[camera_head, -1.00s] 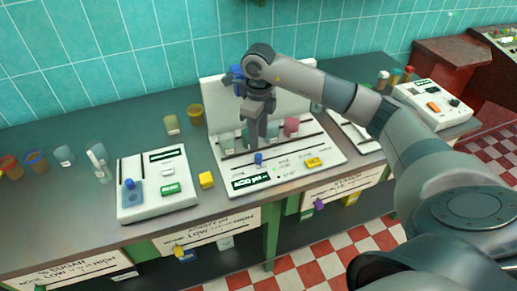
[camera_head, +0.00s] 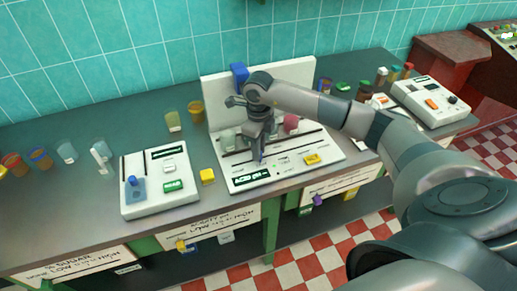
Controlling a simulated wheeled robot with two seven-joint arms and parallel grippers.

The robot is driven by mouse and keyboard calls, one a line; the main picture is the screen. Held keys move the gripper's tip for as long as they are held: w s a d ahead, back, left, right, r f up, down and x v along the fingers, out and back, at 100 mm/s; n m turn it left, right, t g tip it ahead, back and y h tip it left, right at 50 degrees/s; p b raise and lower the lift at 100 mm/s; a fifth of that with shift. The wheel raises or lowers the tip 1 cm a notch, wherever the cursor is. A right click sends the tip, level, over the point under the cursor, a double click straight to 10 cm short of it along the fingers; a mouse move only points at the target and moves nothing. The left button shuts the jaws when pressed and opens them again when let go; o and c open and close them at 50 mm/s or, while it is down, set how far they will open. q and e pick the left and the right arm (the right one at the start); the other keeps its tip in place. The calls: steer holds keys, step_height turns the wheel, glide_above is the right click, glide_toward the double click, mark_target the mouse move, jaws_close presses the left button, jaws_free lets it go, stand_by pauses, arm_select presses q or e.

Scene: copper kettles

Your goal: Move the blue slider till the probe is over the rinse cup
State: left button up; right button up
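A white station (camera_head: 322,155) with an upright back panel stands on the counter. A blue block (camera_head: 239,73) sits high on the panel; I cannot tell the probe apart beneath it, behind my arm. Several cups stand in the station: a greyish-green cup (camera_head: 228,138) at left and a pink cup (camera_head: 290,122) at right. I cannot tell which is the rinse cup. My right gripper (camera_head: 259,156) points down at the front slot, where the small blue slider was visible earlier. The gripper now hides the slider, and I cannot tell whether the fingers are closed on it. My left gripper is out of view.
A white device (camera_head: 150,206) with a blue knob and green READ button stands left. A yellow block (camera_head: 207,176) sits between it and the station. Loose cups (camera_head: 66,151) stand at the far left. Another white device (camera_head: 428,101) is at right.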

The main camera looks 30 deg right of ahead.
jaws_close()
steer(key=shift+d+b, duration=0.3)
steer(key=shift+d, duration=0.1)
steer(key=d+b, duration=0.1)
steer(key=d, duration=0.1)
steer(key=s+d+b, duration=0.1)
steer(key=d, duration=0.1)
steer(key=d+b, duration=0.1)
steer(key=d, duration=0.1)
steer(key=shift+s+d, duration=0.4)
steer(key=o, duration=0.7)
jaws_free()
steer(key=shift+c, duration=0.2)
steer(key=shift+r, duration=0.15)
